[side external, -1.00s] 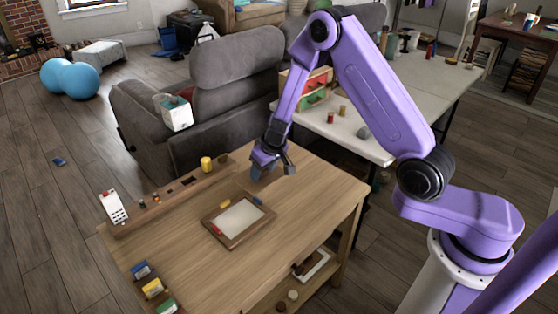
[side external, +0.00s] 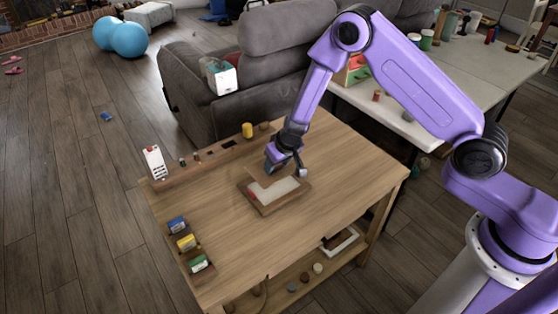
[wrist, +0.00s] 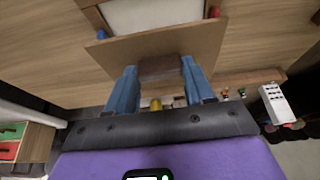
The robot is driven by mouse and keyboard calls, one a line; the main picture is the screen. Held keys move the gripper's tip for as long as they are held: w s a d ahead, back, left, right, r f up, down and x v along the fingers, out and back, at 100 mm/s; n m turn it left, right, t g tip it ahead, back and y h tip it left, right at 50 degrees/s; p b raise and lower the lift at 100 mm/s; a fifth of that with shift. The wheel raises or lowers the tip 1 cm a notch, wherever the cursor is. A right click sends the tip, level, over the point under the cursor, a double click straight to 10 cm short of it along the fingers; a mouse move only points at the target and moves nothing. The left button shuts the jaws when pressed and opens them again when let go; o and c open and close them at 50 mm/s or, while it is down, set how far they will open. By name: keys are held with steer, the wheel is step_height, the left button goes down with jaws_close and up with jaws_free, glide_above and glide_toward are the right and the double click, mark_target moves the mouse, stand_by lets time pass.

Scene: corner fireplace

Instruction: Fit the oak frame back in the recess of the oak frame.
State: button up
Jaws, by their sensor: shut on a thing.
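The oak frame (side external: 288,204) lies flat on the wooden table, with a pale panel (side external: 280,188) showing in its recess. My gripper (side external: 284,168) is above the frame's far side. In the wrist view its blue fingers (wrist: 160,85) are shut on a brown block on the oak frame back (wrist: 150,47), a thin brown board. The board covers part of the pale panel in that view. A blue clip (wrist: 101,36) and a red clip (wrist: 213,12) show at the frame's sides. I cannot tell whether the board touches the frame.
A wooden rail (side external: 218,153) along the table's far left edge carries a yellow cylinder (side external: 247,130) and small pieces. A white device with a red button (side external: 153,162) stands at its end. Several small boxes (side external: 187,242) line the near left edge. The table's right part is clear.

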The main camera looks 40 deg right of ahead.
mark_target(279, 175)
steer(key=shift+f, duration=3.2)
steer(key=shift+f, duration=0.65)
steer(key=o, duration=1)
steer(key=shift+r, duration=0.1)
